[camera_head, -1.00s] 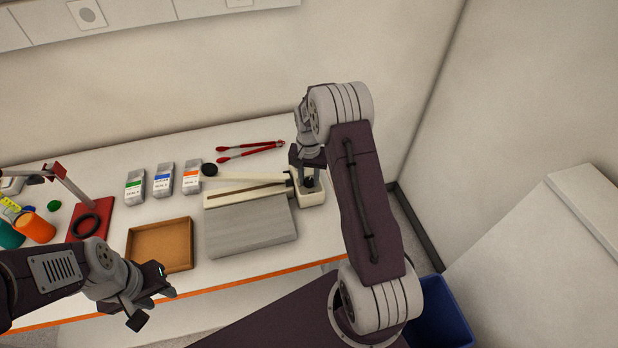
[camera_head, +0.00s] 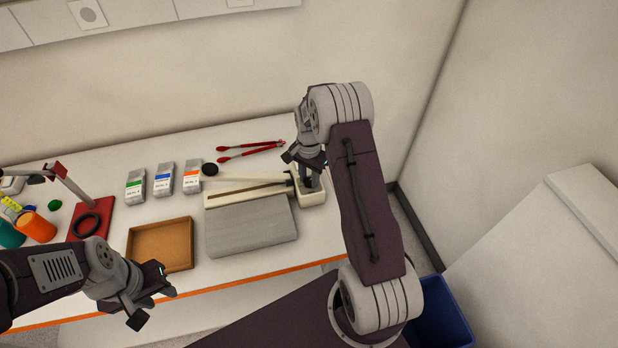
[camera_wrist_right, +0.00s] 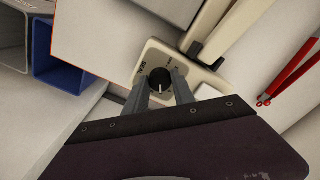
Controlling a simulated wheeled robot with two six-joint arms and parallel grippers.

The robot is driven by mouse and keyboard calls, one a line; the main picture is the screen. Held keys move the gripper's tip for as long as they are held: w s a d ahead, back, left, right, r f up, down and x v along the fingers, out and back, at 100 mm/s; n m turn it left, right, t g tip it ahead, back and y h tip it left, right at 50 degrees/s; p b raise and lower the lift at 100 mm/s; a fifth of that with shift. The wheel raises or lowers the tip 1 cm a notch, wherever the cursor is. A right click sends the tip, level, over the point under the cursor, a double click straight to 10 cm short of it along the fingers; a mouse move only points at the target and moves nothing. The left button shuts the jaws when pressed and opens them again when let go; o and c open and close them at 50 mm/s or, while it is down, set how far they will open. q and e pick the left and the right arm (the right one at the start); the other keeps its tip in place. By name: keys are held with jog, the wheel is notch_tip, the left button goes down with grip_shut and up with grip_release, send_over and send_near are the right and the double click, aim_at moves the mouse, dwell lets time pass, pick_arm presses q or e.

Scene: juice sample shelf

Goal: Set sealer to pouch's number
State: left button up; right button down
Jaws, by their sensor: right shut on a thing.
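The sealer (camera_head: 247,194) is a long cream bar device with a grey plate (camera_head: 250,228) in front, on the table. Three silver pouches stand left of the sealer, with a green label (camera_head: 135,187), a blue label (camera_head: 163,180) and an orange label (camera_head: 192,178). My left gripper (camera_head: 153,300) is open and empty near the table's front edge.
A brown tray (camera_head: 160,246) lies left of the grey plate. Red tongs (camera_head: 250,151) lie behind the sealer. A red stand (camera_head: 90,222), an orange cup (camera_head: 36,228) and other small items are at the left. A blue bin (camera_head: 444,318) stands on the floor at right.

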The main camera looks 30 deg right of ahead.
aim_at(309, 180)
jog(key=shift+w+d+r, duration=0.1)
jog(key=shift+w+r, duration=0.1)
jog(key=shift+w, duration=0.05)
jog(key=c, duration=1.1)
grip_release()
jog(key=shift+o, duration=0.2)
jog(key=shift+s+f, duration=0.1)
jog(key=shift+s, duration=0.05)
notch_tip(309, 180, up, 9)
jog(key=b, duration=0.2)
